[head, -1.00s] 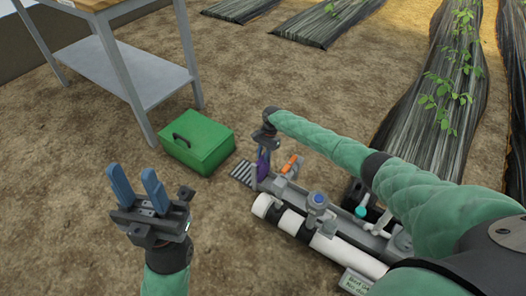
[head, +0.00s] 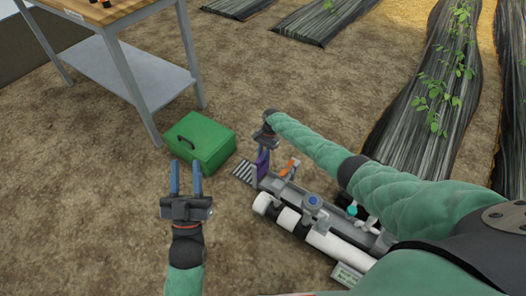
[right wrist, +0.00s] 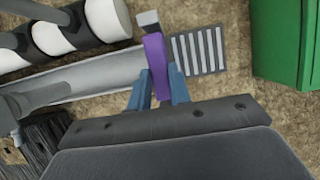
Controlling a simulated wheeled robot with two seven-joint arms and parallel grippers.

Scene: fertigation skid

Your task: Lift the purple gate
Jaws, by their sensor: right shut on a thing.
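The purple gate (head: 262,162) stands at the far left end of the grey skid channel, beside a slotted grating (head: 245,172). In the right wrist view the purple gate (right wrist: 156,62) lies between the two blue fingers of my right gripper (right wrist: 158,90). My right gripper (head: 261,155) is shut on it, reaching down from above. Whether the gate is clear of its slot I cannot tell. My left gripper (head: 186,178) is open and empty, to the left of the skid, its fingers pointing away toward the green box.
A green box (head: 200,142) sits on the soil left of the grating. The skid carries a white pipe (head: 300,228), an orange handle (head: 289,167) and a blue-capped valve (head: 313,201). A workbench (head: 130,75) stands at the back left. Bare soil lies between.

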